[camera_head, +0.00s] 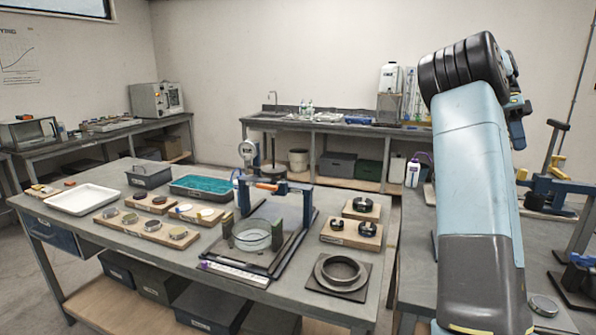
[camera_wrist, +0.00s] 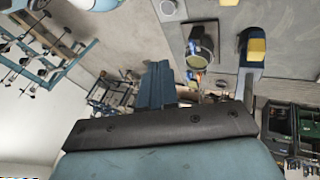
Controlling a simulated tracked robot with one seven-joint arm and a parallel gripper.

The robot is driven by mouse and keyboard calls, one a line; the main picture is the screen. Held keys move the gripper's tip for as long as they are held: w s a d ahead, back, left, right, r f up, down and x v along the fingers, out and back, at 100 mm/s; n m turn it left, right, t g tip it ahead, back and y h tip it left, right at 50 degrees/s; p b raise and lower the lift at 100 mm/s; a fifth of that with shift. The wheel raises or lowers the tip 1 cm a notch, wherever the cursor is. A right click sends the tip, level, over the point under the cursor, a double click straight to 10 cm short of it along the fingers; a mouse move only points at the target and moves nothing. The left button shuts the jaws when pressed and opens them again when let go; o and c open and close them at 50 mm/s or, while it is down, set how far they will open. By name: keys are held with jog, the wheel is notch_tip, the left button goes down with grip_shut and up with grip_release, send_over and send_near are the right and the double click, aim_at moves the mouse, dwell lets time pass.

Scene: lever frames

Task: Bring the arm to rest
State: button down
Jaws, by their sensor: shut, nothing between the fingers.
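My arm (camera_head: 478,180) rises along the right side of the head view, its dark ribbed joint at the top, beside the work table. My gripper shows in the wrist view, with its blue fingers (camera_wrist: 157,66) together and nothing held between them. The arm appears clear of the things on the table.
The work table (camera_head: 130,237) holds a blue lever frame (camera_head: 308,200) with an orange handle, a glass dish (camera_head: 252,235), a white tray (camera_head: 83,199), a teal-lined tray (camera_head: 203,187) and a black ring (camera_head: 341,273). More blue stands (camera_head: 553,188) are at right.

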jog(key=s+a+f+n+t, duration=0.2)
jog(key=s+a+n+t, duration=0.2)
jog(key=s+a+n, duration=0.4)
jog(key=s+a+f+n+t, duration=0.3)
jog(key=s+a+n, duration=0.5)
jog(key=a, duration=0.9)
jog(key=s+a+f+n+t, duration=0.2)
jog(key=s+a+n+t, duration=0.3)
jog(key=a, duration=0.8)
jog(key=s+n, duration=0.3)
jog(key=s, duration=0.2)
jog(key=shift+f+y, duration=0.3)
jog(key=shift+f, duration=0.1)
jog(key=shift+s, duration=0.1)
